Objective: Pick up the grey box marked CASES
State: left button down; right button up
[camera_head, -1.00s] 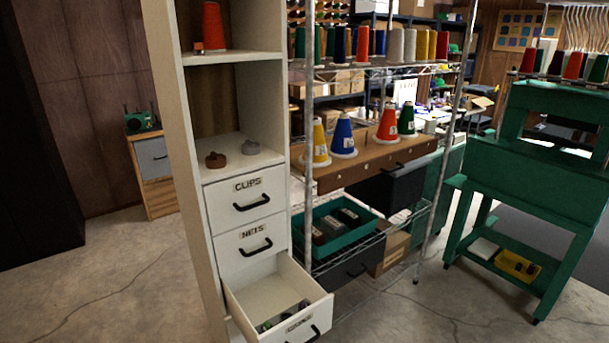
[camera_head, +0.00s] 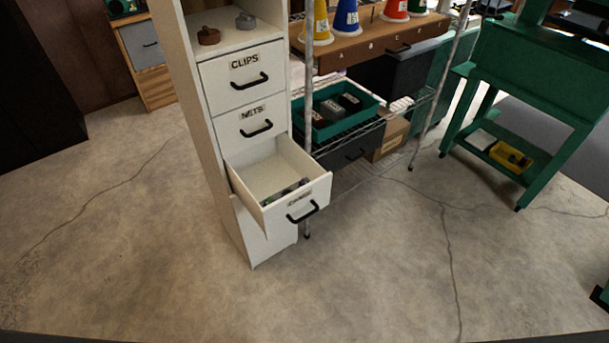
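No box with a readable CASES label shows. A green tray (camera_head: 352,122) sits on the wire rack's middle shelf and holds a few small boxes in a row. One is dark brown (camera_head: 318,118), one is greyish (camera_head: 333,109) and one is dark (camera_head: 350,101). Pale labels show on them, too small to read. Neither of my grippers is in view.
A white cabinet (camera_head: 238,145) stands left of the rack, its CLIPS and NETS drawers shut. A lower drawer (camera_head: 300,203) is pulled out, with several small items inside. A green stand (camera_head: 530,90) is at right. The floor in front is clear.

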aim_at(331, 109)
jog(key=k+l+u, duration=0.1)
jog(key=k, duration=0.2)
jog(key=k+l+u, duration=0.1)
jog(key=i+l, duration=1.1)
jog(key=l, duration=0.1)
